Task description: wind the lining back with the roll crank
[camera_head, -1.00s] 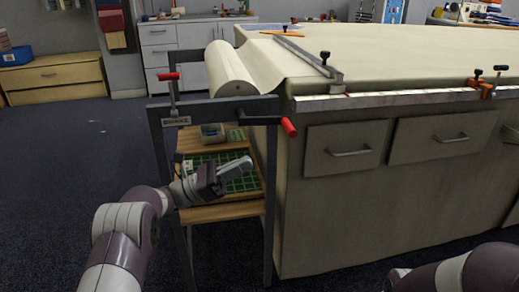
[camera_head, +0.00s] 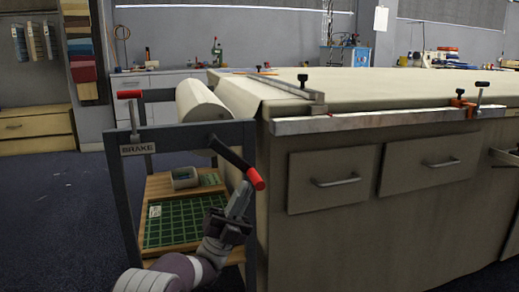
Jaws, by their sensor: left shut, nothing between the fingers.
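The roll of cream lining (camera_head: 199,103) lies in a dark metal frame at the left end of the table, and its cloth runs onto the table top. The roll crank (camera_head: 231,154) is a dark arm on the frame's front right, ending in a red handle (camera_head: 256,178). The brake lever (camera_head: 133,116) with a red grip stands at the frame's front left above a BRAKE label. My left gripper (camera_head: 240,196) is shut and empty, pointing up just below and left of the red handle; I cannot tell whether they touch. My right gripper is out of view.
A metal rail (camera_head: 380,121) with clamps runs along the table's front edge. Drawers (camera_head: 330,180) fill the table front. Open floor lies left of the frame.

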